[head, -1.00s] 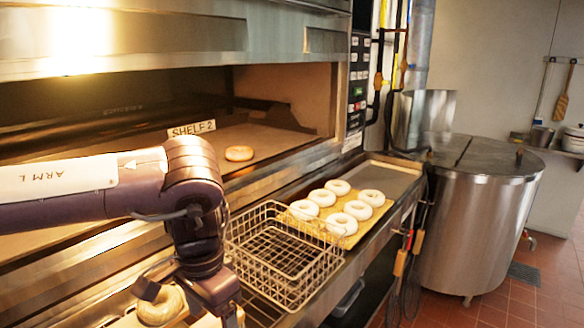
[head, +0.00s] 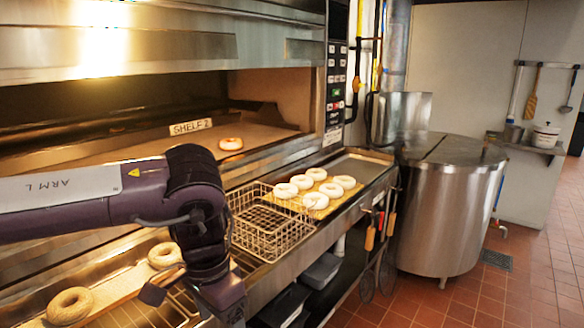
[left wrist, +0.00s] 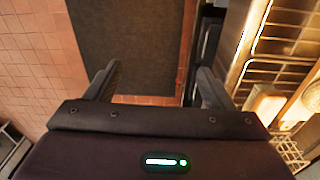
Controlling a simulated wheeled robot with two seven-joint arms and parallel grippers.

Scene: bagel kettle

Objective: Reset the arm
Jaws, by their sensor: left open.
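My left arm (head: 75,200) reaches in from the left in the head view and bends down at the front of the oven. My left gripper (left wrist: 157,82) shows in the left wrist view with two dark fingers wide apart and nothing between them. It points down over tiled floor and a dark mat (left wrist: 125,40). In the head view a brown bagel (head: 165,245) on a wooden board lies just left of the gripper, apart from it. Another bagel (head: 70,292) lies further left. My right gripper is not in view.
A wire basket (head: 268,240) stands right of my arm on the counter. Several pale bagels (head: 315,200) lie on a board beyond it. One browned bagel (head: 231,143) lies in the open oven. A steel kettle (head: 445,215) stands right; floor (head: 540,260) there is clear.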

